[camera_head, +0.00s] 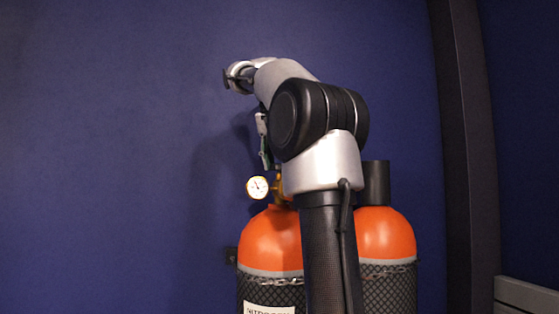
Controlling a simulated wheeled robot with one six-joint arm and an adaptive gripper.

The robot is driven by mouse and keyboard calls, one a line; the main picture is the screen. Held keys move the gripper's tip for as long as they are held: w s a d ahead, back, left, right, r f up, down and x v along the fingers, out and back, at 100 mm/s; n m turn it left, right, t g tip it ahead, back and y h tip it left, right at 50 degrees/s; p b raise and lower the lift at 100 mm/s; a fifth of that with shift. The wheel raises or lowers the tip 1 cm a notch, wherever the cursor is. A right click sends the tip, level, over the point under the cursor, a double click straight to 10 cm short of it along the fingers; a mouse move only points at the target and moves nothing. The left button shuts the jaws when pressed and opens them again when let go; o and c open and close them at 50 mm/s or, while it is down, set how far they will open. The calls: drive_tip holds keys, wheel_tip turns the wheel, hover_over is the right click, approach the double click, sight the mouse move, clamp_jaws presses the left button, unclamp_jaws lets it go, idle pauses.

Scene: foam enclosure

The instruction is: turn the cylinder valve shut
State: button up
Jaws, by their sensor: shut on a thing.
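Two orange-topped gas cylinders stand side by side, the left cylinder (268,243) and the right cylinder (388,235). Brass fittings of the cylinder valve (279,188) show above the left one, with a round pressure gauge (257,187) on their left. The valve's handwheel is hidden behind my arm. My gripper (265,150) shows only as a narrow grey and greenish sliver just above the brass, pointing down. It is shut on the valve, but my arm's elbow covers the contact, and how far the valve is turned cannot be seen.
A chain (283,281) runs across the cylinders, which have black mesh sleeves. A label (268,309) is on the left one. A dark blue wall (110,160) stands behind. A dark post (465,150) and a grey box (528,296) are at right. The left side is free.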

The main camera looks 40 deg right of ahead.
drive_tip(key=shift+m+g, duration=0.3)
drive_tip(key=shift+m, duration=0.6)
drive_tip(key=o, duration=1)
drive_tip(key=shift+a+r, duration=0.2)
drive_tip(key=shift+r, duration=0.3)
drive_tip(key=s+a+r, duration=0.1)
drive_tip(key=s+a, duration=0.1)
drive_tip(key=a, duration=0.4)
drive_tip(key=s+a+r, duration=0.2)
drive_tip(key=a, duration=0.4)
drive_tip(key=shift+s+a+r, duration=0.2)
drive_tip(key=shift+a+r, duration=0.1)
drive_tip(key=shift+a, duration=0.1)
